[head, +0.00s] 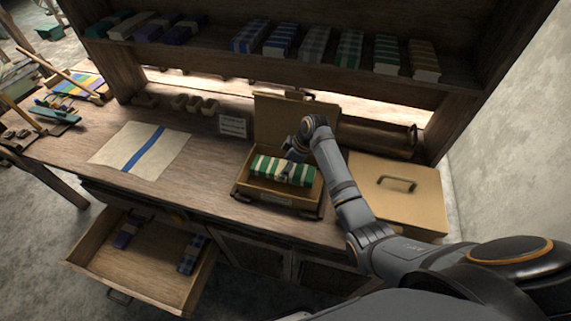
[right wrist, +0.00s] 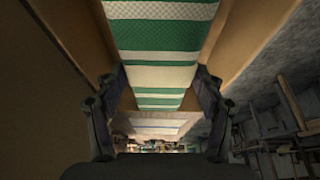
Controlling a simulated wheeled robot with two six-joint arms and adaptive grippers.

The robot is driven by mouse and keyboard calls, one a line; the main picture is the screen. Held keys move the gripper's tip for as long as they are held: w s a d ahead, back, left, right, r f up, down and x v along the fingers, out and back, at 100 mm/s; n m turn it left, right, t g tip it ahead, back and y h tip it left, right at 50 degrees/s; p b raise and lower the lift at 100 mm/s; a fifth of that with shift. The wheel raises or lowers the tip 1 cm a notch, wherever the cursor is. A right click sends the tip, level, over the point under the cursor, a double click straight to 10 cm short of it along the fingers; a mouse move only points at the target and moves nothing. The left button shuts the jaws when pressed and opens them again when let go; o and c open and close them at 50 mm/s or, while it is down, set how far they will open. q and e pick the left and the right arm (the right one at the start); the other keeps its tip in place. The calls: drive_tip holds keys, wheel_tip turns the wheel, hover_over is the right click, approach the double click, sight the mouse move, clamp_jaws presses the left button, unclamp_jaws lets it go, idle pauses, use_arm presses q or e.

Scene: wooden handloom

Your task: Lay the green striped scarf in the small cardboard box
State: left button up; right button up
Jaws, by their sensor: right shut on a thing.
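The green and white striped scarf (head: 283,171) is a folded bundle inside the open small cardboard box (head: 275,200), near the table's front edge. In the right wrist view the scarf (right wrist: 165,45) spans the space between my fingers, with tan box walls (right wrist: 245,50) on both sides. I cannot tell whether the scarf touches the box floor. My left gripper is not in view.
The box lid (head: 268,118) stands upright behind it. A larger closed tan box (head: 400,192) with a handle is to the right. A cream cloth with a blue stripe (head: 115,150) lies left. An open drawer (head: 150,262) juts out in front. A shelf (head: 300,68) holds several folded scarves.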

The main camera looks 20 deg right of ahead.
drive_tip(key=o, duration=1.3)
drive_tip(key=v, duration=1.2)
drive_tip(key=shift+a, duration=0.1)
